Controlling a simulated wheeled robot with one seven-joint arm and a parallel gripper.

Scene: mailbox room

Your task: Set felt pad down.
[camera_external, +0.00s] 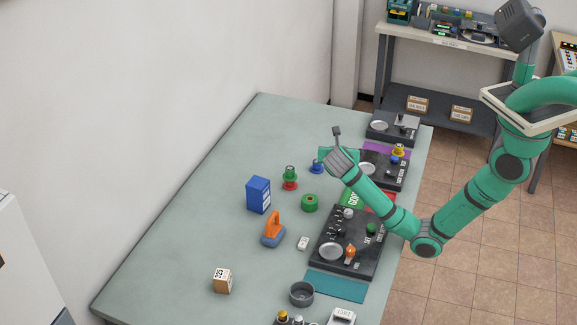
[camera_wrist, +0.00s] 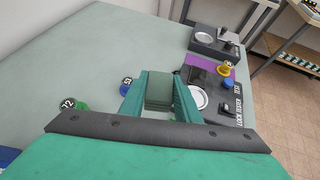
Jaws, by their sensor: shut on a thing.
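My gripper (camera_wrist: 162,100) reaches forward in the wrist view, with its two green fingers on either side of a dark grey-green block, which looks like the felt pad (camera_wrist: 159,88). The fingers are shut on it, and it appears held above the table (camera_wrist: 75,55). In the external view my gripper (camera_external: 328,157) is over the far part of the table (camera_external: 190,215), left of the dark device trays. The pad cannot be made out there.
A blue knob piece (camera_external: 316,167) is close below my gripper. Green-and-red stacked pieces (camera_external: 290,177), a green ring (camera_external: 309,203) and a blue box (camera_external: 258,195) stand nearer. Dark trays (camera_external: 345,262) line the right edge. The table's left side is clear.

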